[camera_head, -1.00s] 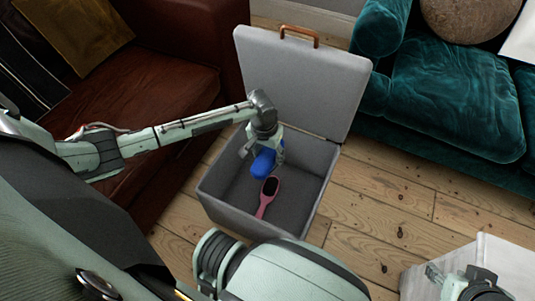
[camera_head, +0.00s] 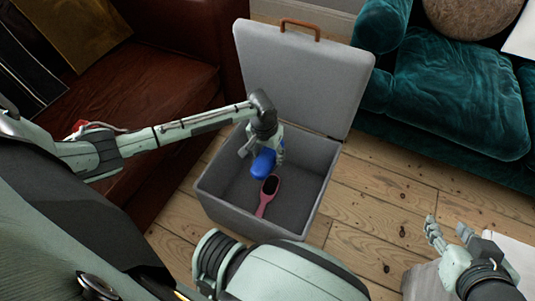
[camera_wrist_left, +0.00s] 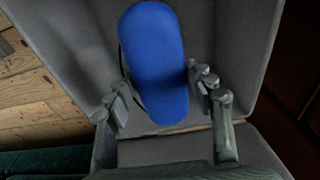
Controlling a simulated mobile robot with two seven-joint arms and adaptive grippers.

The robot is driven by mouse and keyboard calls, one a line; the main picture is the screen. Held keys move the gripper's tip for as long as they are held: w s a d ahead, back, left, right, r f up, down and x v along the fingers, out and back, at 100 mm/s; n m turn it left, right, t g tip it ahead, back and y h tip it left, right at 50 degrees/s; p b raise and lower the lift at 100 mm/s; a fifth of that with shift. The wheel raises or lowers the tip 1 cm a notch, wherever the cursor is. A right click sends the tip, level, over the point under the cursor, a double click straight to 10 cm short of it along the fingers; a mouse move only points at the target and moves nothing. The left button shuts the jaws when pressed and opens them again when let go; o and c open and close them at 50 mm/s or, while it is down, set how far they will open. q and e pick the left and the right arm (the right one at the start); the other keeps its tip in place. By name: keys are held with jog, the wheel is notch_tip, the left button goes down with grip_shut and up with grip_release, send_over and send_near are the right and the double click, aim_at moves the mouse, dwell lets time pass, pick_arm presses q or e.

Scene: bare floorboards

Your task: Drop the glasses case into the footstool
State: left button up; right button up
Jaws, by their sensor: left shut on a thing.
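The blue glasses case (camera_head: 262,167) is held by my left gripper (camera_head: 262,155), inside the opening of the grey footstool (camera_head: 245,218). In the left wrist view the glasses case (camera_wrist_left: 155,62) lies between the two fingers, which are shut on it. The footstool is an open box with its padded lid (camera_head: 300,82) raised at the back. A gap between the case and the box floor cannot be judged exactly. My right gripper (camera_head: 448,232) is at the lower right, away from the footstool, with its fingers apart and nothing between them.
A pink hairbrush (camera_head: 268,194) with a dark head lies inside the footstool, close to the case. A brown leather sofa (camera_head: 160,80) stands at left and a teal velvet sofa (camera_head: 455,95) at right. Bare floorboards (camera_head: 385,215) lie between. A pale surface (camera_head: 420,282) is under my right arm.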

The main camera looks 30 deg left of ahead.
aim_at(266, 159)
pick_arm(q)
jog(key=o, duration=1.3)
jog(key=shift+c, duration=0.2)
notch_tip(266, 159, up, 12)
jog(key=s, duration=0.1)
jog(key=shift+s, duration=0.25)
jog(key=shift+d, duration=0.15)
